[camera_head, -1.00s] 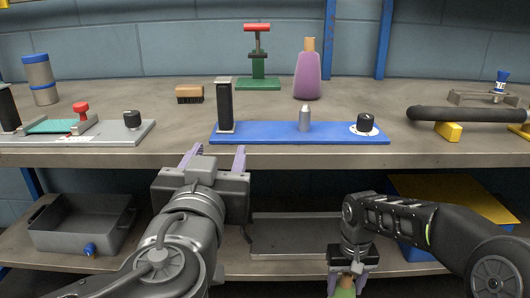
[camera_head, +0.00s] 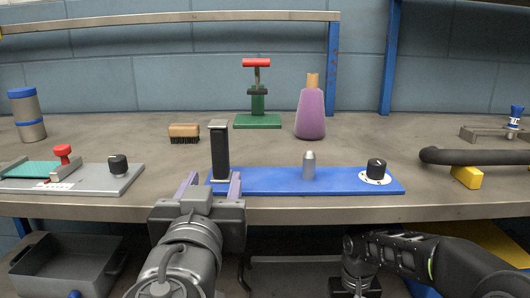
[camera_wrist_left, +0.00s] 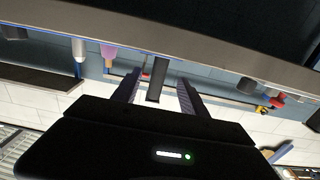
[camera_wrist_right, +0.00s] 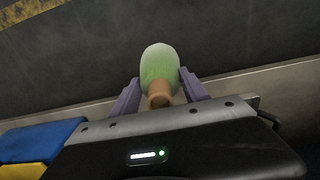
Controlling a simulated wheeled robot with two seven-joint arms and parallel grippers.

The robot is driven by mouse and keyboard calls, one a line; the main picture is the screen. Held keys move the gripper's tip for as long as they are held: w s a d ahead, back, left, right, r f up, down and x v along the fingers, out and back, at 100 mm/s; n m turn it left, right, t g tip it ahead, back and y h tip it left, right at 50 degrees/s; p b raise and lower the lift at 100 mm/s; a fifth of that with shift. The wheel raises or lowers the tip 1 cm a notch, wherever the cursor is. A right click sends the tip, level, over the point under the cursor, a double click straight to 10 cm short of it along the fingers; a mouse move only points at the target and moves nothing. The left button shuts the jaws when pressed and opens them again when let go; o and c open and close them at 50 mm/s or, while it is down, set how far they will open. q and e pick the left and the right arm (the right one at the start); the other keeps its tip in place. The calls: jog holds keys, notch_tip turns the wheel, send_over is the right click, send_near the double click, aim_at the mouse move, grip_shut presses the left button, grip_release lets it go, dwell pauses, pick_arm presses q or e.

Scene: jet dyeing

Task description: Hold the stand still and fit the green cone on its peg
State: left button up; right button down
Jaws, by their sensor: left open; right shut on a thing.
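The stand is a blue base (camera_head: 275,181) at the table's front edge, with an upright black handle (camera_head: 219,152) at its left, a grey peg (camera_head: 309,165) and a black knob (camera_head: 376,170) at its right. The peg is bare. My left gripper (camera_head: 212,186) is open just in front of the handle. In the left wrist view the handle (camera_wrist_left: 154,88) shows between the spread fingers, with no clear contact. The green cone (camera_wrist_right: 159,66), with a tan end, is in my right gripper (camera_wrist_right: 160,92), shut on it. The cone is below the head view's frame.
A purple cone (camera_head: 310,114) stands behind the peg. A green stand with a red top (camera_head: 257,121) and a brush (camera_head: 184,132) are at the back. A grey fixture (camera_head: 95,182) lies left, a dark bar (camera_head: 475,157) right. A grey bin (camera_head: 68,268) is below.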

pick_arm(q)
jog(key=w, duration=1.1)
jog(key=shift+w, duration=0.2)
grip_shut()
dwell(0.7)
